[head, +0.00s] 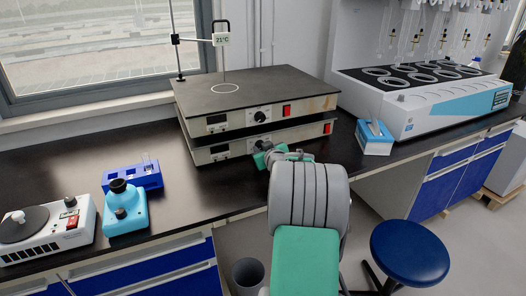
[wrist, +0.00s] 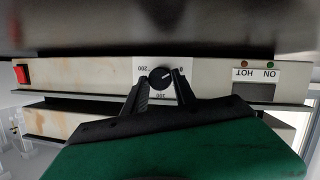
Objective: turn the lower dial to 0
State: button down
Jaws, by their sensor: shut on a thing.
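Two hotplates are stacked on the bench, and the lower hotplate (head: 222,152) has its lower dial beside my gripper (head: 264,147) in the head view. My arm hides much of that dial there. The wrist view is upside down. In it the black lower dial (wrist: 161,78) sits on a white scale marked 200, 100 and what looks like 0. Its white pointer line slants to the upper right of the picture, toward the 0 side. My gripper (wrist: 161,84) has one finger on each side of the dial and is shut on it.
The upper hotplate (head: 255,95) has its own dial (head: 260,116) and red switch (head: 287,110) just above. A blue-and-white box (head: 374,138) stands to the right. A blue stool (head: 410,252) is at the lower right. The bench left of the hotplates is partly clear.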

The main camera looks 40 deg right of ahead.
jog(key=c, duration=1.3)
grip_release()
jog(key=v, duration=0.8)
